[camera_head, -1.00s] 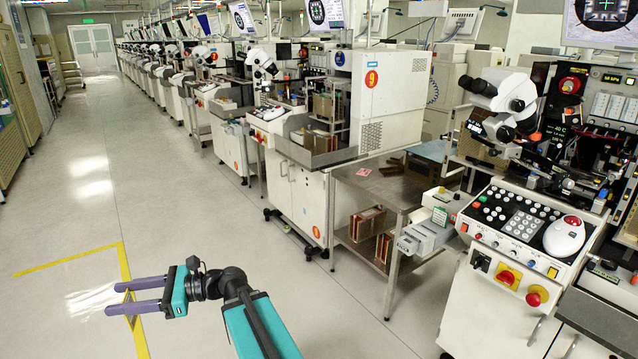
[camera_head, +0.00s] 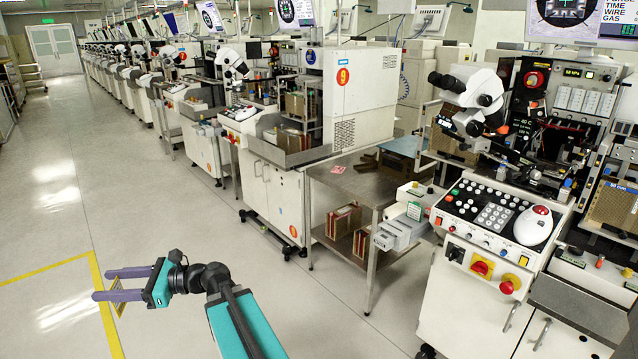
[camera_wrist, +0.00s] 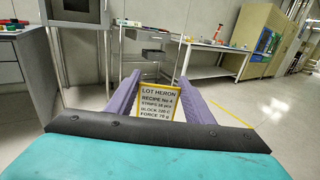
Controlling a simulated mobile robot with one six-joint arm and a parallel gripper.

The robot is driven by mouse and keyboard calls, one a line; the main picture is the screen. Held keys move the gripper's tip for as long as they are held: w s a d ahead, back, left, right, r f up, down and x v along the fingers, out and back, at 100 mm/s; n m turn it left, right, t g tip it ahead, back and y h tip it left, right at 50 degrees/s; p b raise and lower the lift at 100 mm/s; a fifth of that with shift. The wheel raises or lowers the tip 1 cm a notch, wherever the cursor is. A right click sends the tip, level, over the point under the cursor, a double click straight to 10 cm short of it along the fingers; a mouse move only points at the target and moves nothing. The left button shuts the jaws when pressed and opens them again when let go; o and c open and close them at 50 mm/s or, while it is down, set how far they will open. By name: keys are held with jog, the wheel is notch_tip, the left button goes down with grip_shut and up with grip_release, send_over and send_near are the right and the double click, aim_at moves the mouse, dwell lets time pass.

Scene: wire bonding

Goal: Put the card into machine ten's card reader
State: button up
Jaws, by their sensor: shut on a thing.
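My gripper (camera_head: 120,284) is at the lower left of the head view, above open floor. Its two purple fingers are shut on a card (camera_wrist: 158,103). In the wrist view the card stands between the fingers, yellow-edged, with "LOT HERON" and recipe lines facing the camera. In the head view the card (camera_head: 117,296) is a small dark piece with a yellow edge. The nearest machine (camera_head: 462,290) at the right has a button panel and a white trackball unit; I see no number on it. A grey-white box with a green label (camera_head: 414,211) sits at its left; I cannot tell whether it is the card reader.
Clear floor with a yellow line (camera_head: 103,310) lies at the left. The wrist view shows another bench (camera_wrist: 205,45).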

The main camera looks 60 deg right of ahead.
jog(key=w+d+r+m+t+h, duration=0.1)
jog(key=w+d+m+t+h, duration=0.15)
jog(key=d, duration=0.55)
jog(key=w+d+r+m+t+h+p, duration=0.1)
jog(key=d+m+h, duration=0.1)
jog(key=d+h, duration=0.35)
jog(key=w+d+r+m+t+h, duration=0.1)
jog(key=w+d+m+h, duration=0.15)
jog(key=d, duration=0.65)
jog(key=s+d+r+m+g+h+p, duration=0.1)
jog(key=s+d+m+h, duration=0.2)
jog(key=d, duration=0.5)
jog(key=s+d+r+m+h, duration=0.1)
jog(key=s+d+m+h, duration=0.1)
jog(key=d+h, duration=0.5)
jog(key=s+d+r+m+g+h+p, duration=0.1)
jog(key=s+d+r+m, duration=0.15)
jog(key=d, duration=0.75)
jog(key=s+d+r+m+g+h+p, duration=0.25)
jog(key=s+d+m+g+h, duration=0.65)
jog(key=s+d, duration=1.1)
jog(key=s+d+f+m+g+b, duration=0.1)
jog(key=s+d+m+g+b, duration=0.1)
jog(key=s+g, duration=0.3)
jog(key=s+d+f+m+g+b, duration=0.1)
jog(key=s+d+m+g, duration=0.3)
jog(key=s, duration=0.9)
jog(key=shift+s+d+f+g+b, duration=0.15)
jog(key=shift+d+f+g+b, duration=0.35)
jog(key=shift+g, duration=0.55)
